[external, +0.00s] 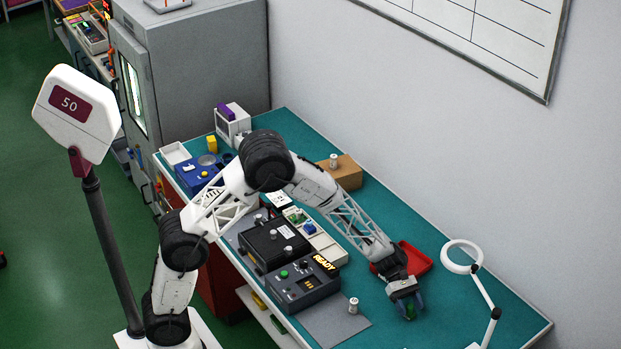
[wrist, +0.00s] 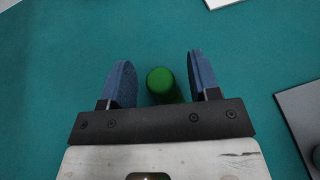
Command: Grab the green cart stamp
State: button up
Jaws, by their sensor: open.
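The green stamp (wrist: 161,82) shows in the wrist view as a round green top with a short body, standing on the teal bench. It lies between the two blue fingers of my gripper (wrist: 163,85), with a gap on each side. The gripper is open. In the external view my gripper (external: 407,301) is low over the right part of the bench, and the green stamp (external: 410,311) shows partly between the fingers. The stamp's lower part is hidden in both views.
A red tray (external: 417,262) lies just behind my gripper. A white ring lamp (external: 462,257) stands to the right. A grey mat (external: 325,326) with a white cylinder (external: 353,305) lies to the left, beside a dark box (external: 300,291) with a lit READY sign.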

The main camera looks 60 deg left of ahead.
aim_at(410, 306)
dwell(0.3)
jog(key=c, duration=1)
jog(key=shift+r, duration=0.1)
jog(key=shift+r, duration=4.9)
